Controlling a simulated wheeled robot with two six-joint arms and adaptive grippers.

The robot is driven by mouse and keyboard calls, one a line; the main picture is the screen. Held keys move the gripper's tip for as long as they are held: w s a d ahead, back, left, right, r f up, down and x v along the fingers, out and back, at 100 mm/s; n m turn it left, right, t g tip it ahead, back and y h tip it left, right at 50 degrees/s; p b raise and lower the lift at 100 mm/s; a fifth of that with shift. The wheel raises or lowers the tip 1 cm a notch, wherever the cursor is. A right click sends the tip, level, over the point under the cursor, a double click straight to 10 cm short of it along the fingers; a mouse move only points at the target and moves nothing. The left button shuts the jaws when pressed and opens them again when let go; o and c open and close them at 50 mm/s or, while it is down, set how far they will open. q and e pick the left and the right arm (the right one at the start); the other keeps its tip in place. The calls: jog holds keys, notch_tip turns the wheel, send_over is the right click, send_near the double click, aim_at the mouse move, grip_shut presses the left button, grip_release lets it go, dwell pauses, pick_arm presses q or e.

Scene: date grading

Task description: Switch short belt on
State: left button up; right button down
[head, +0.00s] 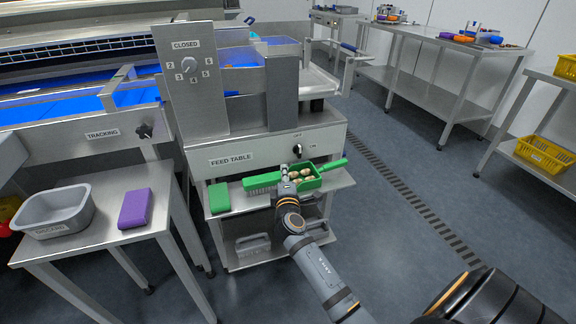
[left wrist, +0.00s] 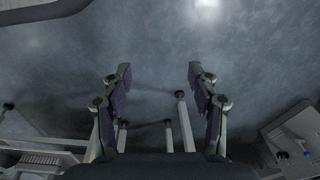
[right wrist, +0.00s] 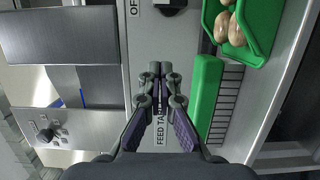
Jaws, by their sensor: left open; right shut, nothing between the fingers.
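A black rotary switch (head: 298,150) sits on the steel front panel labelled FEED TABLE (head: 230,160), with OFF and ON marks beside it. Its pointing direction is too small to tell. In the right wrist view the switch (right wrist: 168,6) is cut by the top edge, with part of the OFF label. No label reading short belt is visible. My right gripper (head: 285,171) is shut and empty, below and left of the switch and apart from it. In the right wrist view its fingertips (right wrist: 160,72) partly cover the FEED TABLE label. My left gripper (left wrist: 160,82) is open and empty above the floor.
A green brush (head: 262,181) and green scoop (head: 310,184) holding several dates lie on the ledge below the panel, close to my right gripper. A CLOSED dial (head: 189,65) and a TRACKING knob (head: 144,131) are further left. Open floor (head: 400,240) lies right.

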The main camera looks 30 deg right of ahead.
aim_at(299, 152)
jog(key=b+x, duration=0.1)
jog(key=x, duration=0.8)
jog(key=shift+s+d+f, duration=0.1)
jog(key=shift+d, duration=0.05)
jog(key=d, duration=0.1)
jog(key=s+d, duration=0.1)
jog(key=shift+d, duration=0.3)
pick_arm(q)
jog(key=shift+w+d+r, duration=0.15)
jog(key=shift+d+r, duration=0.05)
jog(key=shift+r, duration=0.4)
jog(key=shift+w+d+r, duration=0.15)
jog(key=shift+r, duration=0.4)
pick_arm(e)
jog(key=shift+s+d, duration=0.1)
jog(key=shift+d, duration=0.35)
jog(key=shift+r+m+p, duration=0.2)
jog(key=shift+m+p, duration=0.15)
jog(key=shift+m, duration=0.05)
pick_arm(q)
jog(key=shift+a+f, duration=0.2)
jog(key=shift+f, duration=0.5)
